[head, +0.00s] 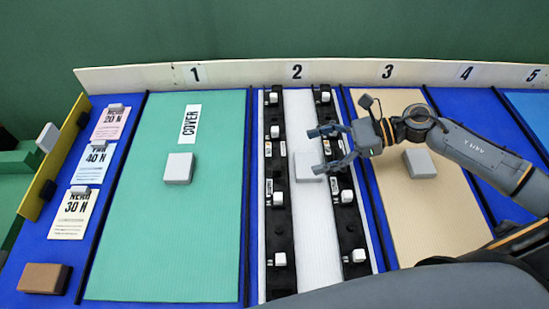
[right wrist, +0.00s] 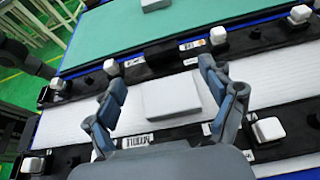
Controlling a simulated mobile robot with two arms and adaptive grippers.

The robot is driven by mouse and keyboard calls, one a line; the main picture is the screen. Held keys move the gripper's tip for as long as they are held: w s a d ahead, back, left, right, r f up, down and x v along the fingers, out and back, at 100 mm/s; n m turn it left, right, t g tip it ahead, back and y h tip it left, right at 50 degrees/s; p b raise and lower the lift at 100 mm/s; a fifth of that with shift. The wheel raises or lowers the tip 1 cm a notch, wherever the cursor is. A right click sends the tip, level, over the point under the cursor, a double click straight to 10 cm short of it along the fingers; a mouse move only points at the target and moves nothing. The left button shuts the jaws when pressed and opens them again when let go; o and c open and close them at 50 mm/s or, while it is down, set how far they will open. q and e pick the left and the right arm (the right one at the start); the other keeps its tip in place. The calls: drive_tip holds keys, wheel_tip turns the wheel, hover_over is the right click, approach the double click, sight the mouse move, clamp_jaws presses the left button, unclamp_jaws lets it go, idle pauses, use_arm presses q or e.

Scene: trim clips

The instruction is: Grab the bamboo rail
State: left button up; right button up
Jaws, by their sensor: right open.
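My right gripper (head: 321,150) is open over the white panel (head: 306,240) in lane 2; its spread fingers also show in the right wrist view (right wrist: 162,78). A light grey block (head: 305,172) on that panel lies below and between the fingers, apart from them as far as I can tell; it shows in the right wrist view (right wrist: 172,98) too. Two black rails with white knobs, a left one (head: 279,220) and a right one (head: 350,222), flank the panel. No piece is clearly marked as bamboo; a tan panel (head: 425,225) lies in lane 3. My left gripper is out of view.
A green panel (head: 165,240) with a grey block (head: 179,168) fills lane 1. Another grey block (head: 419,163) sits on the tan panel. A brown block (head: 43,278) and labelled cards (head: 97,160) are at the left. A numbered board (head: 240,73) runs along the back.

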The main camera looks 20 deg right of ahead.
sight(278, 160)
drive_tip(key=x, duration=0.4)
drive_tip(key=shift+p, duration=0.35)
drive_tip(key=shift+w+a+f, duration=0.2)
drive_tip(key=shift+a, duration=0.3)
drive_tip(key=p+x, duration=0.1)
drive_tip(key=x, duration=0.4)
drive_tip(key=c, duration=1.5)
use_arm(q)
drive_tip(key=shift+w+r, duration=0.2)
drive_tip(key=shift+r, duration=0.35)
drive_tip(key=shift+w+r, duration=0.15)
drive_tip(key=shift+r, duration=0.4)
